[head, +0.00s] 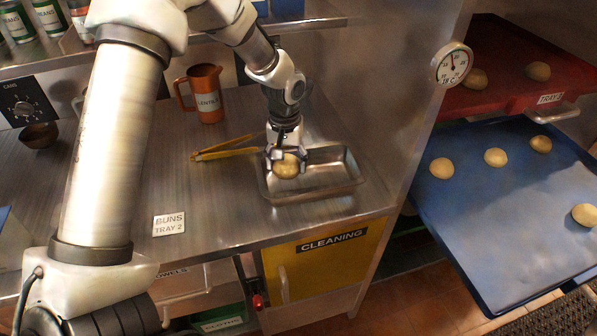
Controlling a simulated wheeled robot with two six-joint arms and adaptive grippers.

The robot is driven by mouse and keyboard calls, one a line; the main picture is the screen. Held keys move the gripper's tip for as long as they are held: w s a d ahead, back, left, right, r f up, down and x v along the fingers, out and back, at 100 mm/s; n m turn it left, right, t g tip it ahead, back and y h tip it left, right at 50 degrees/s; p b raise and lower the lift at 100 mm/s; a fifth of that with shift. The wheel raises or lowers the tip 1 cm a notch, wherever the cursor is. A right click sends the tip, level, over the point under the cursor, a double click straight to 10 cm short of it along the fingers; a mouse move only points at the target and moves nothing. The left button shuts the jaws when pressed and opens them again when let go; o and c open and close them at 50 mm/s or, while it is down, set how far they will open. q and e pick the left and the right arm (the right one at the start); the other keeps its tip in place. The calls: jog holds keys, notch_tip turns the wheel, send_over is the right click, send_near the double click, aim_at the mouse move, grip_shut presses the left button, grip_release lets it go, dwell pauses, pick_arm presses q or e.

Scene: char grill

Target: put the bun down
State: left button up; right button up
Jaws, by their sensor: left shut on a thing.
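My left gripper (286,160) points down over the left part of a metal pan (332,187) on the steel counter. It is shut on a round tan bun (286,168). The bun is at the pan's left end, inside its outline; I cannot tell whether it touches the pan's floor. The rest of the pan is empty. My right gripper does not show.
Yellow tongs (225,150) lie left of the pan, with an orange jug (203,93) behind. A sign (169,224) reads "BUNS TRAY 2". At right, a blue tray (500,227) and a red tray (500,92) hold several buns. A thermometer (453,64) hangs on the wall edge.

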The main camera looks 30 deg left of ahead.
aim_at(289, 186)
pick_arm(q)
jog(key=f, duration=0.5)
jog(key=shift+w+d+f+p, duration=0.2)
jog(key=shift+f+p, duration=0.1)
jog(key=shift+p, duration=0.1)
jog(key=shift+w+a+f, duration=0.1)
jog(key=shift+s, duration=0.25)
jog(key=o, duration=0.8)
jog(key=shift+w+f, duration=0.1)
jog(key=shift+w, duration=0.05)
